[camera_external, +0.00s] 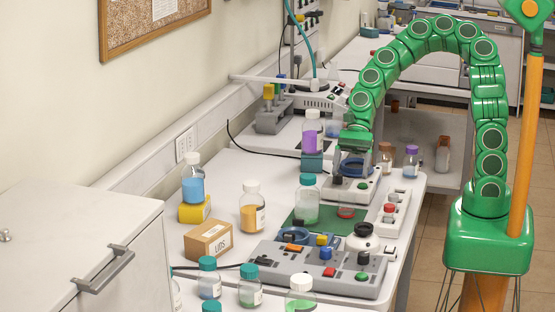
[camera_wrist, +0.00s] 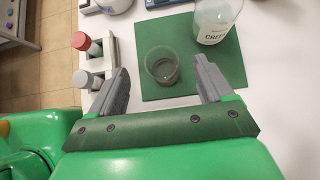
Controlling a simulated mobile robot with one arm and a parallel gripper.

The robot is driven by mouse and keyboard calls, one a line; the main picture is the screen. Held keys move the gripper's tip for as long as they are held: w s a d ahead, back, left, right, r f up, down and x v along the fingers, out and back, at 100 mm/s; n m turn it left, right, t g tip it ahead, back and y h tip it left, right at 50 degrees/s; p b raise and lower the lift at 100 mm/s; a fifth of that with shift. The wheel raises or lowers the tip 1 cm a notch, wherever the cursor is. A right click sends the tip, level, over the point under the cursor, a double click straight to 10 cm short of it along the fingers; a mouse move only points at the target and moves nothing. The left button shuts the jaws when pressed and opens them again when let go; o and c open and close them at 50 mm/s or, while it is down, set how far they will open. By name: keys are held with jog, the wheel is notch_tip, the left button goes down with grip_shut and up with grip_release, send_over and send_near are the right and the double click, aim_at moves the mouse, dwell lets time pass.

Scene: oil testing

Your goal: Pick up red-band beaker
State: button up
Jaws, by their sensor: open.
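A small clear glass beaker (camera_wrist: 162,66) stands on the green mat (camera_wrist: 190,85) in the wrist view; no red band can be made out on it there. In the external view a small reddish thing (camera_external: 346,212) at the matching place on the mat may be this beaker. My gripper (camera_wrist: 163,68) is open and empty. Its two grey fingers appear on either side of the beaker in the wrist view, but the external view shows my gripper (camera_external: 352,156) raised and farther back, above the bench. The fingertips are hard to make out in the external view.
A rack with a red-capped and a white-capped vial (camera_wrist: 84,42) stands beside the mat. A grey button panel (camera_external: 320,268), a white lidded pot (camera_external: 362,240) and several bottles crowd the bench.

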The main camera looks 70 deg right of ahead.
aim_at(345, 208)
notch_tip(345, 208, down, 4)
jog(key=shift+s+a+r, duration=0.1)
jog(key=shift+a+r, duration=0.05)
jog(key=shift+x, duration=3.75)
jog(key=c, duration=1)
